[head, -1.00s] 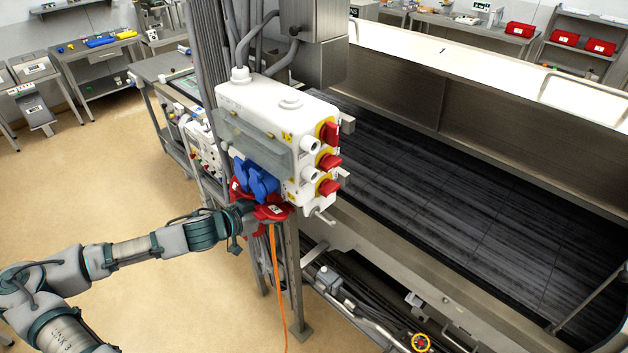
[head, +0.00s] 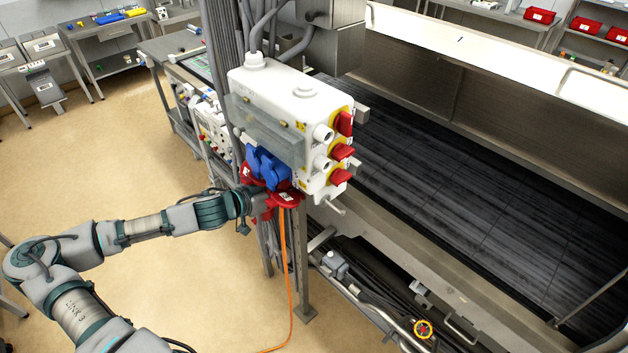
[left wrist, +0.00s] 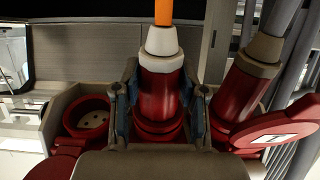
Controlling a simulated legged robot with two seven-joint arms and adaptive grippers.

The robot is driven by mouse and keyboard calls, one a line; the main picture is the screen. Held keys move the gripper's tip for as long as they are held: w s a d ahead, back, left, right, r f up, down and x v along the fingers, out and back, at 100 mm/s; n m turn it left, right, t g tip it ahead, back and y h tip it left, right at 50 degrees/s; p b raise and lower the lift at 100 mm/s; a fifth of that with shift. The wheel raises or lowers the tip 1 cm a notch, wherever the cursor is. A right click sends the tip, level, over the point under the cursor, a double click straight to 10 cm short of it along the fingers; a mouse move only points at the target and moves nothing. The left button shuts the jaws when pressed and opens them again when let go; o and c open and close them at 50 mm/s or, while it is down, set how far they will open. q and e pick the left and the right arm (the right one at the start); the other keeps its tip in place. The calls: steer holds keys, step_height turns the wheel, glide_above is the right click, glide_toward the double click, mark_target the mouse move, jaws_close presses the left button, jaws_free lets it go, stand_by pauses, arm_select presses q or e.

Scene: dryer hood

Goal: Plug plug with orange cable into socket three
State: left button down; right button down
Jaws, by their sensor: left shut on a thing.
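My left gripper (head: 260,204) is at the lower front of the white socket box (head: 285,95). In the left wrist view its fingers (left wrist: 160,118) are closed around the red plug (left wrist: 160,92). The plug has a pale collar and an orange cable (left wrist: 163,12), which also hangs down to the floor in the head view (head: 287,270). The plug lines up with the row of red sockets; how deep it sits is hidden. An open red socket with pin holes (left wrist: 92,119) is to its left. Another red plug with a grey cable (left wrist: 243,90) is to its right, beside a raised red lid (left wrist: 275,131).
Blue socket covers (head: 267,167) and red rotary switches (head: 342,152) are on the box. A metal post (head: 303,260) stands below it. A long dark conveyor (head: 470,190) runs to the right. The floor at left (head: 130,190) is clear.

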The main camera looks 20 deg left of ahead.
arm_select(q)
steer(key=shift+a, duration=0.1)
steer(key=shift+f, duration=0.15)
steer(key=shift+s+f+p, duration=0.3)
steer(key=shift+f+p, duration=0.4)
steer(key=shift+f, duration=0.15)
steer(key=shift+a+f, duration=0.2)
steer(key=shift+f, duration=0.5)
steer(key=shift+s+f, duration=0.2)
steer(key=shift+s, duration=0.1)
steer(key=shift+f, duration=0.1)
stand_by(0.4)
steer(key=shift+s+a+f, duration=0.15)
steer(key=shift+s+f, duration=0.1)
steer(key=shift+f, duration=0.55)
steer(key=shift+s+a+f, duration=0.1)
steer(key=shift+s+f, duration=0.15)
steer(key=shift+f, duration=0.55)
